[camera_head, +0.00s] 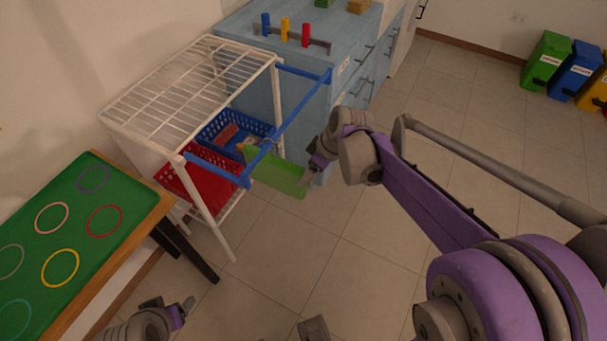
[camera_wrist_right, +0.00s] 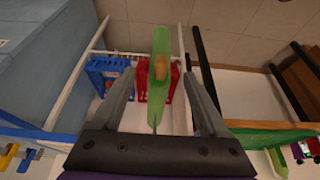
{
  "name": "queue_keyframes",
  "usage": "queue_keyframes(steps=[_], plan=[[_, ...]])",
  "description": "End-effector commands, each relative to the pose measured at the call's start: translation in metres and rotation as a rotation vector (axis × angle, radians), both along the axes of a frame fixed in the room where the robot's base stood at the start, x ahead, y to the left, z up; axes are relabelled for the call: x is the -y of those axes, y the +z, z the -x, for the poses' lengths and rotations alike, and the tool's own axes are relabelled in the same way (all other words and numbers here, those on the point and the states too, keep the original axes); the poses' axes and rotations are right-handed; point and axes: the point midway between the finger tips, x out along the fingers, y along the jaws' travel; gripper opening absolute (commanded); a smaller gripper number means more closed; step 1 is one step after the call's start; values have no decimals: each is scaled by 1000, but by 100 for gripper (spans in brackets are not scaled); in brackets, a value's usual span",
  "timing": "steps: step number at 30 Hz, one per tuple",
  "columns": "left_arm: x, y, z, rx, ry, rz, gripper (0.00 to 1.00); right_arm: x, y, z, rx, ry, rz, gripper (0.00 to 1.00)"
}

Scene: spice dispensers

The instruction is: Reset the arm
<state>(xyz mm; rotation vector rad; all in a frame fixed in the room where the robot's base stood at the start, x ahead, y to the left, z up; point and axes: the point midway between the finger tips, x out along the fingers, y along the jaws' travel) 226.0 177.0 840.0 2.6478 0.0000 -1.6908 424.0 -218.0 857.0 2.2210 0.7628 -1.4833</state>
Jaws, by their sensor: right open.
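My right gripper (camera_head: 309,172) is beside the blue rail at the front of the white wire rack (camera_head: 185,90). A light-green flat piece (camera_head: 277,174) is at the rail, just left of the gripper. In the right wrist view my right gripper (camera_wrist_right: 158,80) is open, and the green piece (camera_wrist_right: 160,48) shows between its two fingers with a small orange-brown patch on it. Whether the fingers touch it, I cannot tell. My left gripper (camera_head: 183,308) is low at the bottom left, apart from everything; whether its fingers are open cannot be made out.
Under the rack top are a blue basket (camera_head: 228,128) with brown items and a red basket (camera_head: 199,181). A green board with coloured rings (camera_head: 75,215) lies on a table at left. A blue cabinet (camera_head: 300,65) stands behind. The floor at centre is clear.

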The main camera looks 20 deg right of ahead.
Motion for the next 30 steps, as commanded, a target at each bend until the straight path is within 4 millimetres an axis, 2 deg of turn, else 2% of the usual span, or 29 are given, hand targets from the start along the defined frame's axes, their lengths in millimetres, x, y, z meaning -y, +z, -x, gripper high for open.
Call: queue_keyframes(steps=[1,6,17,20,23,30], plan=[[0,3,0,1,0,0,75,2,11,3,0,-1,0,77],[0,6,-1,2,0,0,75,8,32,10,-1,-1,-1,77],[0,7,-1,2,0,0,75,9,41,14,-1,-1,-1,77],[0,12,-1,4,0,0,75,5,45,22,-4,-27,3,77],[0,23,-3,7,0,0,75,-7,56,45,-12,-101,10,77],[0,61,-10,22,0,0,75,-35,76,125,6,-397,19,77]])
